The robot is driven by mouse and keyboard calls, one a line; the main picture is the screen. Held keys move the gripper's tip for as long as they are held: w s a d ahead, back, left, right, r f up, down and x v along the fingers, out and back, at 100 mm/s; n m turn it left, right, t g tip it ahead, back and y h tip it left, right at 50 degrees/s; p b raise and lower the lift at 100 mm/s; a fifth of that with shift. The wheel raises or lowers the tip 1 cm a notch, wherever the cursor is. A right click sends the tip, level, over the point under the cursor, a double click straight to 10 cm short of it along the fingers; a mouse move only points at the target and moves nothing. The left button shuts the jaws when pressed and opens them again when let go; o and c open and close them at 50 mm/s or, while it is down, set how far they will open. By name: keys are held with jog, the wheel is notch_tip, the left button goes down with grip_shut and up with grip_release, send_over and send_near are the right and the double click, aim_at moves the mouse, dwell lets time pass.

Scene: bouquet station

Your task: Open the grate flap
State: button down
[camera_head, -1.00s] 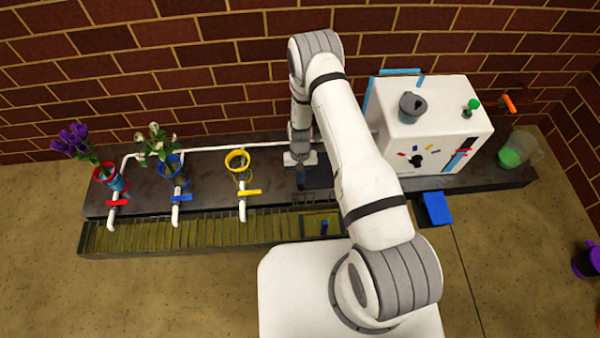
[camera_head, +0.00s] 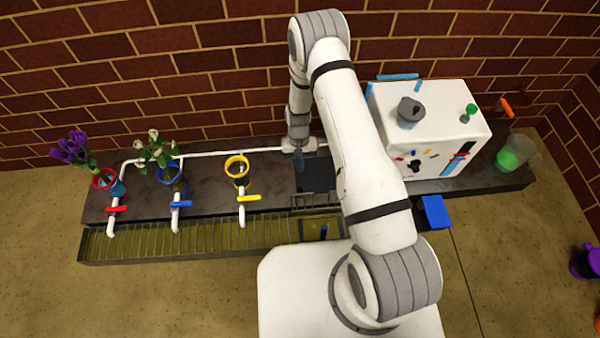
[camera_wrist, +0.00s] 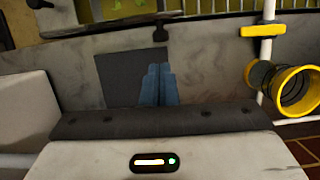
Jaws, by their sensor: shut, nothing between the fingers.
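The grate flap (camera_head: 314,201) is a slatted section by the front edge of the dark counter. It appears swung back toward the counter, with the trough opening (camera_head: 318,228) uncovered in front of it and a small blue piece inside. My arm hides its right part. In the wrist view a dark bar with a black knob (camera_wrist: 160,32), perhaps the flap's edge, lies along the counter edge. My gripper (camera_head: 299,164) is shut and empty behind the flap, apart from it. Its blue fingers (camera_wrist: 158,84) show over a dark square patch (camera_wrist: 115,78) in the wrist view.
The yellow ring holder (camera_head: 238,168) and yellow-handled tap (camera_head: 247,197) stand left of my gripper. Flowers stand in the red and blue holders farther left. The white box (camera_head: 440,125) stands to the right, with a blue block (camera_head: 435,212) before it. The brick wall is behind.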

jog(key=shift+s+p+v, duration=0.2)
jog(key=shift+v, duration=0.8)
jog(key=shift+s+p+v, duration=0.2)
jog(key=shift+v, duration=0.8)
jog(key=shift+r, duration=0.2)
